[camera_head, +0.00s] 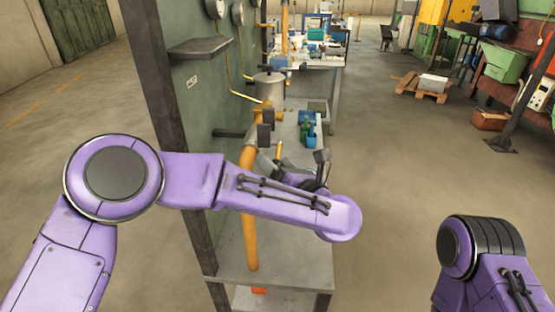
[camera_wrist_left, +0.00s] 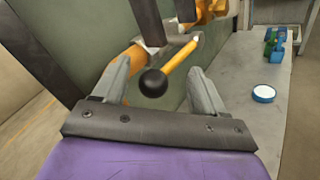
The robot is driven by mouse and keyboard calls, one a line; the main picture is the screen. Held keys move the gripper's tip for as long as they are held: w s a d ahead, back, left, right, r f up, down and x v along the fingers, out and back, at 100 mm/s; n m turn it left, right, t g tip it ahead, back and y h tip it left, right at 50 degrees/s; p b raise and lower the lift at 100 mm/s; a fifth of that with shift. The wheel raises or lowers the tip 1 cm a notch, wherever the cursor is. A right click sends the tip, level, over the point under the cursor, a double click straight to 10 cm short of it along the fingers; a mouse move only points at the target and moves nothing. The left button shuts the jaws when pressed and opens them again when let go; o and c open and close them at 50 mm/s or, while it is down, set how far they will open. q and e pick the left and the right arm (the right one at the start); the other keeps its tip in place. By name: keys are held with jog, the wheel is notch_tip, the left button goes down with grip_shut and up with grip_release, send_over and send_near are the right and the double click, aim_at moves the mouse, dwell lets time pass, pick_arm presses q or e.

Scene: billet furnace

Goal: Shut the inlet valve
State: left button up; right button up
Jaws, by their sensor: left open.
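The valve lever is a yellow bar with a black ball knob (camera_wrist_left: 153,82), seen in the left wrist view. The bar (camera_wrist_left: 180,62) slants from the upper right down to the knob. My left gripper (camera_wrist_left: 162,82) is open, with one grey finger on each side of the knob and visible gaps between. In the head view, a short piece of the yellow lever (camera_head: 279,151) shows beside the orange pipe, and my left forearm hides the rest. My left gripper (camera_head: 292,163) is partly hidden behind that forearm. My right gripper is out of view.
A vertical orange pipe (camera_head: 249,222) runs down the green panel (camera_head: 205,100) in a dark frame. A grey bench (camera_wrist_left: 250,110) carries blue and green items (camera_wrist_left: 274,46) and a white-topped round container (camera_wrist_left: 264,93). Open floor lies to the right.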

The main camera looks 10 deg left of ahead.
pick_arm(q)
jog(key=shift+w, duration=0.1)
grip_shut()
jog(key=r+g+p, duration=0.1)
jog(key=r+m+g+h+p, duration=0.1)
jog(key=r+p, duration=0.1)
jog(key=r+m+g+p, duration=0.1)
jog(key=shift+w+r+h, duration=0.25)
jog(key=shift+h, duration=0.05)
jog(key=shift+w+r+m+g+p, duration=0.15)
jog(key=shift+w+m+g+p, duration=0.05)
jog(key=shift+m+g+p, duration=0.3)
grip_release()
jog(key=shift+f, duration=0.2)
